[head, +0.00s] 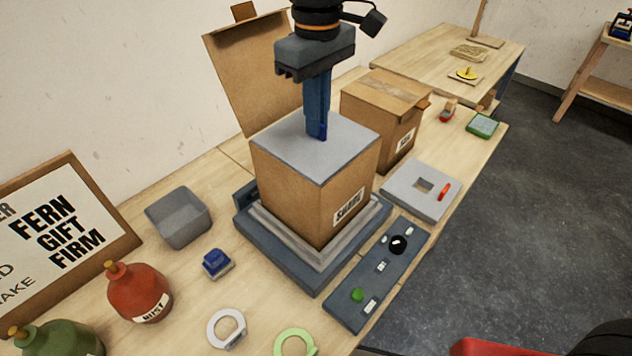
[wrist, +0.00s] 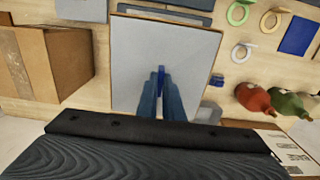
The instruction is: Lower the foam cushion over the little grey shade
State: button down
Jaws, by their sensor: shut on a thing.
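The foam cushion (head: 285,138) is a flat light-grey square at the mouth of an open cardboard box (head: 295,195) with a label that seems to read SHADE. Its edges line up closely with the box walls; I cannot tell whether it rests there or hangs slightly above. It fills most of the middle of the wrist view (wrist: 140,60). My gripper (head: 317,134) points straight down over the cushion, its blue fingers shut near its middle on what seems to be a small blue grip. The little grey shade is not visible; the cushion hides the box's inside.
The box stands on a stepped grey platform (head: 318,272). Its tall flap (head: 250,75) is raised behind. A closed carton (head: 385,115) stands close right, a control strip (head: 375,275) in front, and a grey bin (head: 178,217), blue block and bottles at left.

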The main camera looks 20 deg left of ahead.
aim_at(317, 142)
jog(key=shift+f, duration=0.15)
jog(key=shift+f, duration=0.35)
jog(key=shift+f+b, duration=0.65)
jog(key=shift+f, duration=1.3)
dwell(1.0)
jog(key=shift+f, duration=0.35)
jog(key=shift+f, duration=0.55)
dwell(0.4)
jog(key=c, duration=1.4)
grip_release()
jog(key=shift+c, duration=0.2)
jog(key=shift+r, duration=0.15)
